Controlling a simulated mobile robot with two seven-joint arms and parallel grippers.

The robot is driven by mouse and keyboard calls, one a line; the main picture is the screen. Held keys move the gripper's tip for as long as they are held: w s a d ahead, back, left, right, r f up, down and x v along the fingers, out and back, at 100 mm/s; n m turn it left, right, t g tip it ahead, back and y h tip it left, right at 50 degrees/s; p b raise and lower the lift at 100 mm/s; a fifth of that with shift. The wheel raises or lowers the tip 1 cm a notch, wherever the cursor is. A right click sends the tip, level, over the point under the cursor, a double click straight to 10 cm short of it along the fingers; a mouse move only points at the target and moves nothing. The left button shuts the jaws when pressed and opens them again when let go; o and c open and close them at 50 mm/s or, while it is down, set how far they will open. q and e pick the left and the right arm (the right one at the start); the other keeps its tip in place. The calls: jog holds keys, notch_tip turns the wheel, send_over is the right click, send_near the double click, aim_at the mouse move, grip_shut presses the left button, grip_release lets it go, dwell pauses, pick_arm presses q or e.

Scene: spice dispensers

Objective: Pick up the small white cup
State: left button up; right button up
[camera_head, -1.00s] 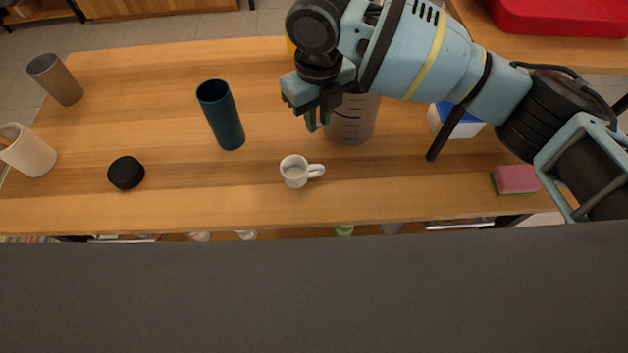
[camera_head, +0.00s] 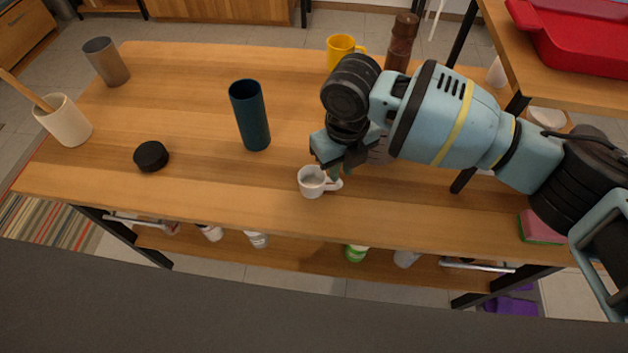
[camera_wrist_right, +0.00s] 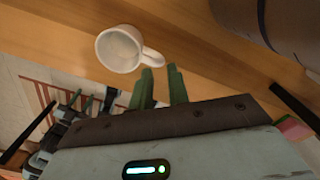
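The small white cup (camera_head: 312,182) stands upright on the wooden table, near its front edge, with its handle to the right. In the right wrist view the cup (camera_wrist_right: 119,49) is just beyond the fingertips, its handle close to them. My right gripper (camera_head: 336,172) is right at the cup's handle side in the head view. In the right wrist view its two green fingers (camera_wrist_right: 160,70) are apart with a gap between them, and nothing shows held there. Whether a finger touches the handle I cannot tell. My left gripper is not in view.
A dark blue cylinder (camera_head: 250,115) and a black lid (camera_head: 151,156) stand left of the cup. A yellow mug (camera_head: 341,50) and a brown grinder (camera_head: 401,43) stand at the back. A grey container (camera_wrist_right: 268,25) is close to my right gripper.

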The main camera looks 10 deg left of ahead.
aim_at(340, 180)
jog(key=shift+f, duration=2.6)
grip_shut()
